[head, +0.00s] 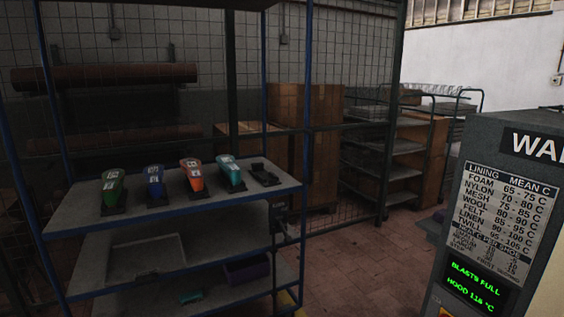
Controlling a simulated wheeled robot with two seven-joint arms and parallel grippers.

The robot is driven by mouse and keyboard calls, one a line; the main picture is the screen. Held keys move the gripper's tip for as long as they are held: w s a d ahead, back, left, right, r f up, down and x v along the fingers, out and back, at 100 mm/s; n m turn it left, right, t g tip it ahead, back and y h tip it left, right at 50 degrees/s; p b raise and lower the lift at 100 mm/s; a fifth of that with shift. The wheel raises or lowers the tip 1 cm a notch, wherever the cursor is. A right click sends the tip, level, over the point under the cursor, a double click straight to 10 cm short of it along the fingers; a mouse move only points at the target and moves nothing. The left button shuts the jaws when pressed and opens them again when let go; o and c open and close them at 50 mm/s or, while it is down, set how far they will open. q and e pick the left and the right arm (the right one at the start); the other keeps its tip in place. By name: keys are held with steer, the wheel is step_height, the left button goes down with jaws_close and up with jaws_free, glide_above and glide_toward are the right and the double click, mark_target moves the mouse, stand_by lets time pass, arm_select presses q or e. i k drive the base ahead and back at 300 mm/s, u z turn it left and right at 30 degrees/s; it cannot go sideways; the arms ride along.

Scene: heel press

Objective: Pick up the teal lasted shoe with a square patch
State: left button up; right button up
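The teal lasted shoe (231,174) stands on the upper shelf of a blue-framed rack, on a dark stand. It carries a pale patch whose shape is too small to tell. To its left stand an orange shoe (192,177), a blue shoe (155,184) and a green shoe (113,190), each with a pale label. A black stand (264,174) with no shoe on it sits just right of the teal shoe. Neither of my grippers is in view.
The rack shelf (230,200) has bare room along its front. A grey machine (510,210) with a temperature chart stands at right. Open floor (365,268) lies between.

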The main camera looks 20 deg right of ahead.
mark_target(231, 172)
steer(key=z, duration=0.5)
steer(key=i, duration=2.15)
steer(key=z, duration=0.2)
